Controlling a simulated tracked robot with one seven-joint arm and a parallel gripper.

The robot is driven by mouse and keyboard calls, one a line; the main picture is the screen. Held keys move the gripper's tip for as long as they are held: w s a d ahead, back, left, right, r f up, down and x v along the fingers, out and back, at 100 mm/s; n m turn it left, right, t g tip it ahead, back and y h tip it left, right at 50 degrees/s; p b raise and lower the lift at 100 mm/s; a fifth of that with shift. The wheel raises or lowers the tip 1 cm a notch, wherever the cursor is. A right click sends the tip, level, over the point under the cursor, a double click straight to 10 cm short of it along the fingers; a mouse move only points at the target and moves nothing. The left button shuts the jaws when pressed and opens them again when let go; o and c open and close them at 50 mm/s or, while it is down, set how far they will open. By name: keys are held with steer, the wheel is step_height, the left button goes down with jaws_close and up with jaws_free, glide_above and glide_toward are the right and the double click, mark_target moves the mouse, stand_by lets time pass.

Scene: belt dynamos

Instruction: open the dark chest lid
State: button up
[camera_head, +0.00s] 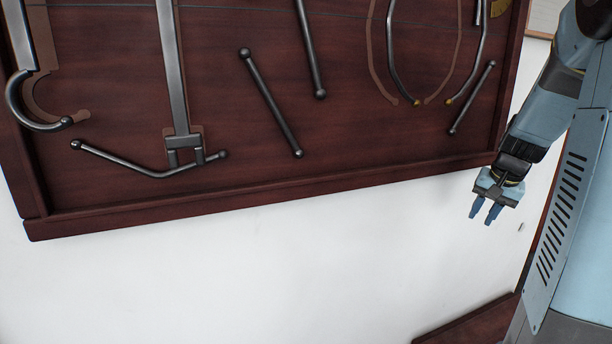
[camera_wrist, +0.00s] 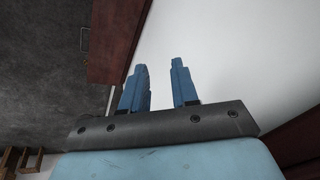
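No dark chest lid can be made out for certain in either view. A dark red-brown wooden edge (camera_head: 470,325) shows at the bottom right of the head view, but I cannot tell whether it belongs to a chest. My gripper (camera_head: 484,212) hangs at the right of the head view, just beyond the lower right corner of a dark wooden panel, in front of a white surface. In the wrist view, my gripper's two blue fingers (camera_wrist: 160,85) stand apart with nothing between them. They touch nothing that I can see.
The large framed wooden panel (camera_head: 225,110) fills the upper head view and carries several metal rods and hooks. The white surface (camera_head: 260,270) below it is bare. In the wrist view, dark wood (camera_wrist: 116,40) stands at the upper left, beside a grey surface (camera_wrist: 45,80).

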steer(key=s+a+r+n+t, duration=0.1)
steer(key=s+a+r+n, duration=0.2)
steer(key=a, duration=0.4)
steer(key=s+a+r+n, duration=0.1)
steer(key=s+a+r, duration=0.35)
steer(key=a, duration=0.35)
steer(key=s+a+n, duration=0.1)
steer(key=s+a, duration=0.2)
steer(key=s, duration=0.3)
steer(key=s+a+n+t, duration=0.1)
steer(key=s+a+n, duration=0.1)
steer(key=s+a, duration=0.2)
steer(key=shift+s, duration=1.15)
